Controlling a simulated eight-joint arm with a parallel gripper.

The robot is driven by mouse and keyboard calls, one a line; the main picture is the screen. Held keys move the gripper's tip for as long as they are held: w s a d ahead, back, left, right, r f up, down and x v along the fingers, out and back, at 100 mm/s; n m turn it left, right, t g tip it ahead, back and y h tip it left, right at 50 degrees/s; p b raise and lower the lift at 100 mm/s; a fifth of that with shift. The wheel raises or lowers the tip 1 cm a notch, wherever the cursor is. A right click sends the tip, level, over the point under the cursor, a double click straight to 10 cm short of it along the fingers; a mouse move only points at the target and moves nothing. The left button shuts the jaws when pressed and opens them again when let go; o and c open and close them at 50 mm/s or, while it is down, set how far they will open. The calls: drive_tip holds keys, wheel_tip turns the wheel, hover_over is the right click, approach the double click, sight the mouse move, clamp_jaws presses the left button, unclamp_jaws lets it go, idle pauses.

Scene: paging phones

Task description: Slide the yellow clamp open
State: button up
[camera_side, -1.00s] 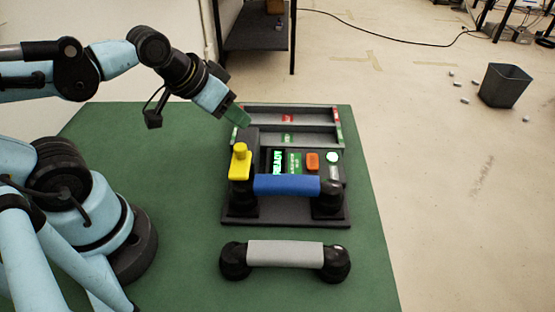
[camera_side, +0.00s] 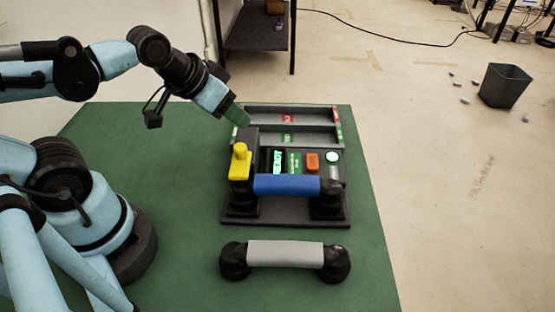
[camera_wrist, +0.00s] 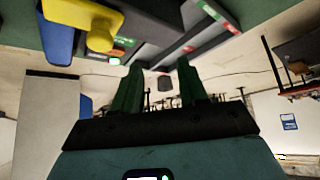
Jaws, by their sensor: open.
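The yellow clamp (camera_side: 240,162) sits on the left side of the dark phone base, at the left end of the blue handset (camera_side: 286,185), which lies in its cradle. In the wrist view the clamp (camera_wrist: 88,20) shows at the upper left, with part of the blue handset (camera_wrist: 57,40) beside it. My gripper (camera_side: 241,116) has green fingers and is above and behind the clamp, apart from it. In the wrist view its two fingers (camera_wrist: 158,70) stand apart with nothing between them.
A grey handset (camera_side: 285,254) lies on the green table (camera_side: 180,240) in front of the base. The base carries an orange button (camera_side: 312,161), a white-green round button (camera_side: 332,157) and a lit display (camera_side: 278,162). A grey two-row rack (camera_side: 290,122) stands behind.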

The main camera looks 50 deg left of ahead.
drive_tip(key=shift+r, duration=0.2)
drive_tip(key=c, duration=0.4)
wheel_tip(320, 180, up, 12)
drive_tip(key=shift+r, duration=0.25)
clamp_jaws()
drive_tip(key=m+g, duration=0.3)
drive_tip(key=m, duration=1)
hover_over(238, 162)
drive_tip(key=s+d, duration=0.2)
drive_tip(key=f, duration=0.1)
drive_tip(key=s+d+r+m+y, duration=0.1)
drive_tip(key=s+d+m, duration=0.15)
drive_tip(key=m, duration=0.65)
drive_tip(key=s+d+m+y, duration=0.1)
drive_tip(key=s+m, duration=0.3)
drive_tip(key=m, duration=0.4)
drive_tip(key=x, duration=1)
drive_tip(key=a+x, duration=0.1)
drive_tip(key=x, duration=0.4)
drive_tip(key=shift+s+f, duration=0.15)
drive_tip(key=shift+f, duration=0.05)
drive_tip(key=shift+w+a, duration=0.45)
drive_tip(key=shift+w, duration=0.35)
